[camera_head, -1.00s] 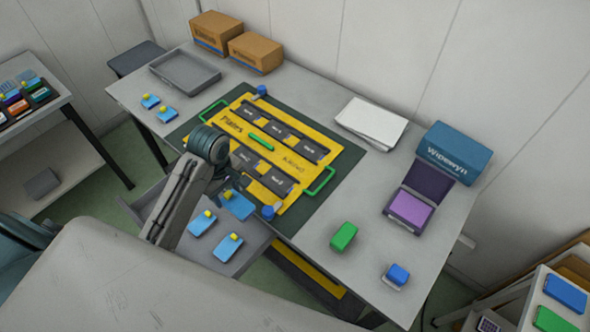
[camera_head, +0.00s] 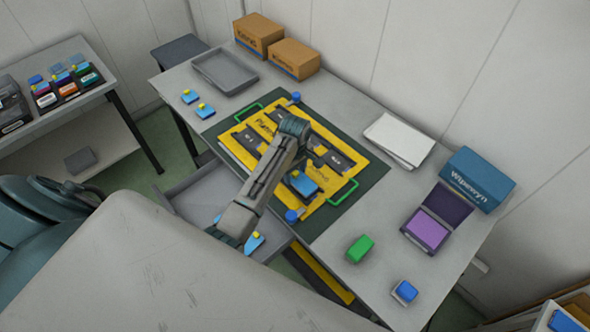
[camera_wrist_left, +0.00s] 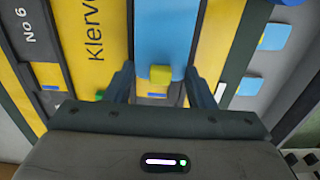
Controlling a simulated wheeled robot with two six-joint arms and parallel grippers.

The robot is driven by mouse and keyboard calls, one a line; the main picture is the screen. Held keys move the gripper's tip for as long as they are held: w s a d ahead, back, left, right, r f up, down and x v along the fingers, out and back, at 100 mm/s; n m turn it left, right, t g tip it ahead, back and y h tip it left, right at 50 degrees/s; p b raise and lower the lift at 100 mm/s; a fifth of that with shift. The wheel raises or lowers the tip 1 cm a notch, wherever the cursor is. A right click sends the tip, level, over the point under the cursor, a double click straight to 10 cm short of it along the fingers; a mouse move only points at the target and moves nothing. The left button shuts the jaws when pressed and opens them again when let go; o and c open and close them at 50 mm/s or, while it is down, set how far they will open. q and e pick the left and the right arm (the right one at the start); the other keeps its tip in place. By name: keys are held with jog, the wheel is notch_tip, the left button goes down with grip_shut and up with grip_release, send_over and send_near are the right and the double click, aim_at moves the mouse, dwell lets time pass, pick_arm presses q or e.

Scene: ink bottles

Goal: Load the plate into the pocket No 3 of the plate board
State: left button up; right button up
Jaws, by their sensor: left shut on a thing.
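The yellow plate board (camera_head: 262,122) lies on a dark green mat on the table, with dark pockets in two rows. My left gripper (camera_head: 309,167) is over the board's front row, near its right end. It is shut on the yellow knob of a blue plate (camera_head: 305,184); in the left wrist view the knob (camera_wrist_left: 160,75) is between the fingers and the plate (camera_wrist_left: 166,32) extends away from it. The label No 6 (camera_wrist_left: 29,30) shows at left in that view. I cannot read the label under the plate, or tell whether the plate touches the board. My right gripper is out of view.
An open drawer (camera_head: 190,195) below the table's front edge holds other blue plates (camera_head: 254,242), partly hidden by my arm. Two more plates (camera_head: 190,97) lie by a grey tray (camera_head: 225,72). Green handles (camera_head: 342,192) and blue knobs (camera_head: 291,216) stand on the board's edges.

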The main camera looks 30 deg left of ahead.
pick_arm(q)
jog(key=shift+f, duration=0.65)
jog(key=o, duration=0.9)
jog(key=shift+s, duration=0.1)
jog(key=shift+o, duration=0.4)
jog(key=shift+d+f, duration=0.1)
jog(key=shift+f, duration=0.05)
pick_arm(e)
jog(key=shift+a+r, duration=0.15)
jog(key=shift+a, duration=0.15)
